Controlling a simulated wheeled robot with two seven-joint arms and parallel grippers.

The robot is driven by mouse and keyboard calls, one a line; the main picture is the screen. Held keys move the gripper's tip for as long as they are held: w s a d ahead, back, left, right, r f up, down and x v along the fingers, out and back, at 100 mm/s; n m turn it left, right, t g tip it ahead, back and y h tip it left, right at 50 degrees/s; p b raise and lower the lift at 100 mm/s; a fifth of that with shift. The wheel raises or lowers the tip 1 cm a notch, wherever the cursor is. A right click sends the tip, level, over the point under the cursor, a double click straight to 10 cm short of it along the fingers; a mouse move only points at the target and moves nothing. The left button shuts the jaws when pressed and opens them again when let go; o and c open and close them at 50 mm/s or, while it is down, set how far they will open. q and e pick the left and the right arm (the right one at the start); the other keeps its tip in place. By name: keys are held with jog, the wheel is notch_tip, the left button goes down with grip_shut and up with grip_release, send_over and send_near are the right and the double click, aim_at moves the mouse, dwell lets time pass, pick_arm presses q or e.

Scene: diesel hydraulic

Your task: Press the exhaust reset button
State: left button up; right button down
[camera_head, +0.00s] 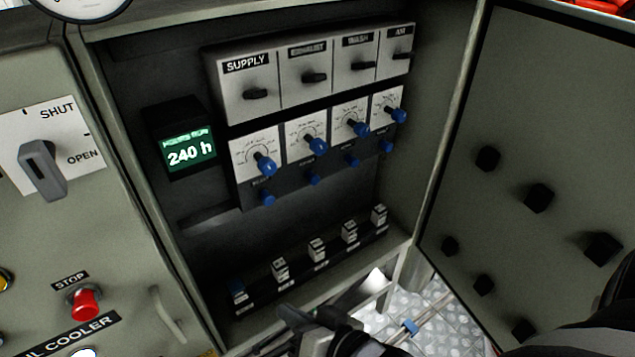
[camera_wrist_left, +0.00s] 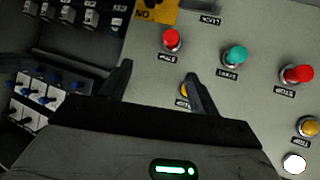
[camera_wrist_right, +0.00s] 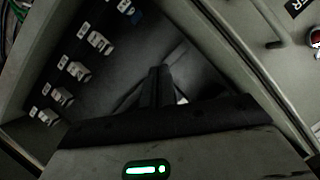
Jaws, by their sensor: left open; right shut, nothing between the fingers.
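The EXHAUST column is second from left in the open cabinet, with a black switch (camera_head: 314,77) on top and a blue-knobbed dial (camera_head: 315,146) below. Under that dial sits a small blue button (camera_head: 313,179), the exhaust reset button by its place; its own label is too small to read. My right gripper (camera_head: 284,312) is shut and empty, low in front of the cabinet, below the button and apart from it. Its closed fingers show in the right wrist view (camera_wrist_right: 159,72). My left gripper (camera_wrist_left: 158,82) is open and empty before a panel of coloured buttons; it is outside the head view.
Similar blue buttons flank it, under SUPPLY (camera_head: 268,199) and to the right (camera_head: 352,161). A row of small breakers (camera_head: 317,250) runs along the cabinet bottom. The open door (camera_head: 530,120) bounds the right side. A red STOP button (camera_head: 85,304) is at lower left.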

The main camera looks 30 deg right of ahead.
jog(key=w+d+r+m+t+h+b, duration=0.15)
jog(key=w+r+m+t, duration=0.4)
jog(key=m, duration=0.75)
jog(key=m+h+b, duration=0.2)
jog(key=m+h, duration=0.9)
jog(key=m, duration=1.2)
send_near(313, 178)
jog(key=s+r, duration=0.3)
jog(key=s, duration=0.1)
pick_arm(q)
jog(key=shift+w+d+f+t, duration=0.1)
jog(key=shift+d+f+t, duration=0.2)
jog(key=shift+f, duration=0.3)
pick_arm(e)
jog(key=d+m+g+h, duration=0.1)
jog(key=m, duration=0.3)
jog(key=d+f+m+g+h, duration=0.1)
jog(key=m+h, duration=0.1)
jog(key=m, duration=0.2)
jog(key=d+f+m+g+h, duration=0.1)
jog(key=d+m+g+h, duration=0.1)
jog(key=m, duration=0.2)
jog(key=shift+s+d+f, duration=0.1)
jog(key=shift+d+f, duration=0.05)
pick_arm(q)
jog(key=shift+a, duration=0.1)
